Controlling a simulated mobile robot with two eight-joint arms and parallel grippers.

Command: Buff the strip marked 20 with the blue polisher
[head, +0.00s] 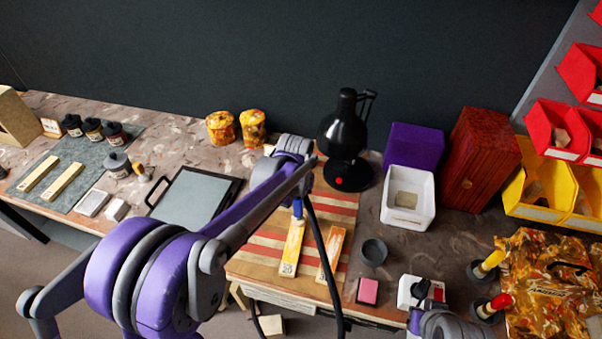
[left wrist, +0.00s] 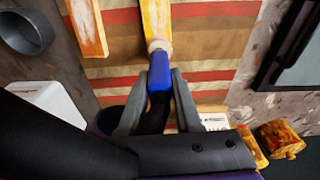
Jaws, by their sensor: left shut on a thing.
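My left gripper (left wrist: 161,84) is shut on the blue polisher (left wrist: 160,70), with one grey finger on each side. The polisher's pale round tip (left wrist: 159,45) is at the end of a yellow-orange wooden strip (left wrist: 156,18), seemingly touching it. In the head view the blue polisher (head: 297,208) stands at the far end of that strip (head: 292,243); my arm hides most of the gripper. A second strip (head: 330,253) lies to its right; it also shows in the left wrist view (left wrist: 87,25). My right gripper's fingers do not show.
Both strips lie on a red-and-tan striped board (head: 262,262). A black lamp (head: 343,140) stands behind it. A dark cup (head: 374,252), a pink pad (head: 367,291) and a white bin (head: 408,218) are to the right. A framed grey tray (head: 195,203) lies left.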

